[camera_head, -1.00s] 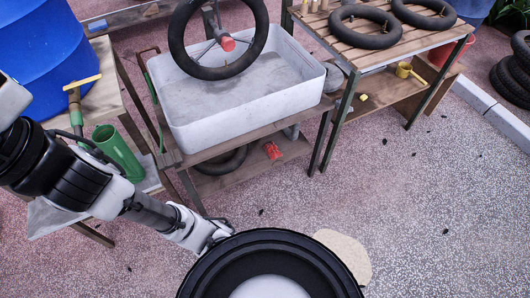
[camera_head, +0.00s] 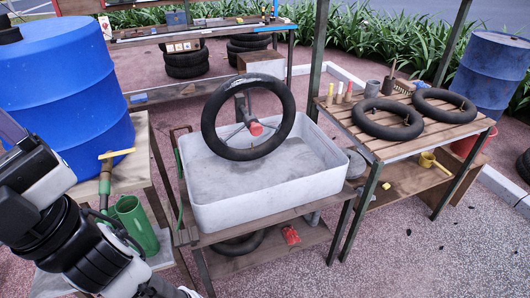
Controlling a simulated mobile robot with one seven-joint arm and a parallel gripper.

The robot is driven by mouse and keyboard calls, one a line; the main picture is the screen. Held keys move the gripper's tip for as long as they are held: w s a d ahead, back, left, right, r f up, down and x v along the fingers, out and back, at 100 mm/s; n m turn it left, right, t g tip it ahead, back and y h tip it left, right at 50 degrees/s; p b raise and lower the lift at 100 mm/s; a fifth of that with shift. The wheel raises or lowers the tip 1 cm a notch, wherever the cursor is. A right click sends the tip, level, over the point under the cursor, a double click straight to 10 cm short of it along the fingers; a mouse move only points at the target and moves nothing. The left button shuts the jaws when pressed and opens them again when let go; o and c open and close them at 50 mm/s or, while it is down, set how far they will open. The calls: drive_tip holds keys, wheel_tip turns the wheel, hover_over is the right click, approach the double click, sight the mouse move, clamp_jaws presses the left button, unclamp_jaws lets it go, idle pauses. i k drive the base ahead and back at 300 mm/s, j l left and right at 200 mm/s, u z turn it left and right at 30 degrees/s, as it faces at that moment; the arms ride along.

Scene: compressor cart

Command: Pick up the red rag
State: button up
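A small red item (camera_head: 291,235), which may be the red rag, lies on the lower wooden shelf under the grey basin. It is too small to tell for sure whether it is cloth. A second red piece (camera_head: 255,129) shows at the middle of the upright tyre over the basin; it looks like a rounded end of a fitting. My arm comes in from the left and runs down to the bottom edge. My gripper lies beyond that edge, so its fingers are not seen.
The grey basin (camera_head: 210,212) stands on a wooden bench with the upright tyre (camera_head: 210,115) above it. A slatted table (camera_head: 347,112) with two tyres stands right. A blue drum (camera_head: 65,85) and green container (camera_head: 137,222) are left. Open floor is at lower right.

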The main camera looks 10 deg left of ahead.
sight(290, 234)
drive_tip(key=i+l+z, duration=0.3)
drive_tip(key=i, duration=0.25)
drive_tip(key=i+z, duration=0.35)
drive_tip(key=i, duration=0.25)
drive_tip(key=k+j+u, duration=0.25)
drive_tip(key=i+l+z, duration=0.25)
